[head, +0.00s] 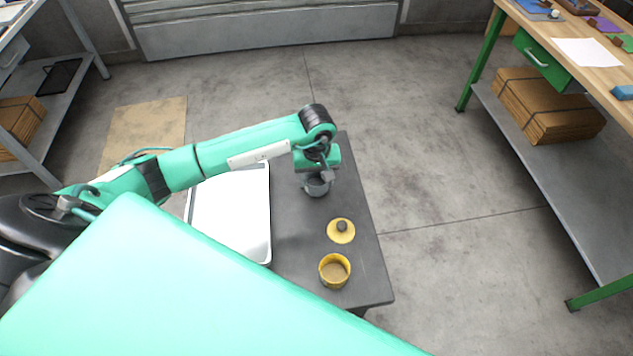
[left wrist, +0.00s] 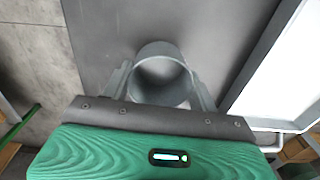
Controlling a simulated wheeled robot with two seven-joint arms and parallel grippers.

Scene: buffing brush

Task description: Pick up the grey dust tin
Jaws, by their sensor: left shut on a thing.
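The grey dust tin (head: 317,188) is a small open cylinder at the far end of the dark table (head: 300,228). It also shows in the left wrist view (left wrist: 162,72), where I look into its hollow inside. My left gripper (head: 324,175) is above it and shut on it, with one finger on each side of the tin in the left wrist view (left wrist: 160,88). In the head view the gripper and wrist hide part of the tin. I cannot tell whether the tin's base touches the table. My right gripper is not in view.
A yellow lid with a dark knob (head: 341,231) and an open yellow tin (head: 334,271) stand nearer on the table. A white tray (head: 231,212) lies at the table's left, under my left arm. A green-legged workbench (head: 571,70) stands at the right, with clear floor between.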

